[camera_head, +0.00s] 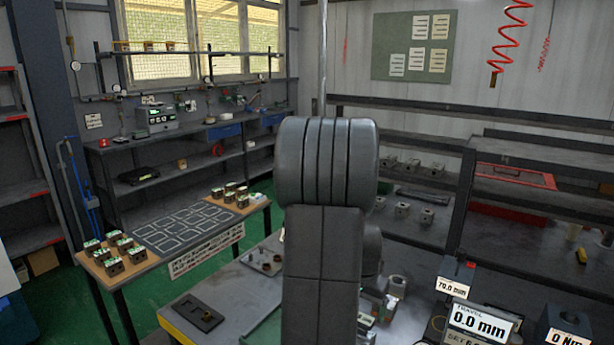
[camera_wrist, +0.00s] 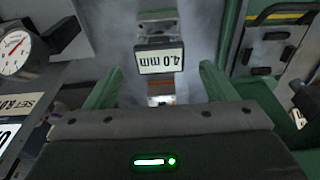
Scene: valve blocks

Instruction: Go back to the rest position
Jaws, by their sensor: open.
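My gripper (camera_wrist: 158,70) shows in the wrist view with its two green fingers spread wide. Nothing is held between them. A grey block with a white "4.0 mm" label (camera_wrist: 160,61) lies in the gap ahead of the fingers, apart from both. In the head view my own arm fills the middle and hides my gripper and the bench behind it.
A dial gauge (camera_wrist: 18,50) stands left in the wrist view. The head view shows a "0.0 mm" travel display (camera_head: 481,322) at lower right, a dark plate (camera_head: 198,313) on the bench, and a side table (camera_head: 185,228) with several valve blocks at left. Shelving (camera_head: 540,195) stands right.

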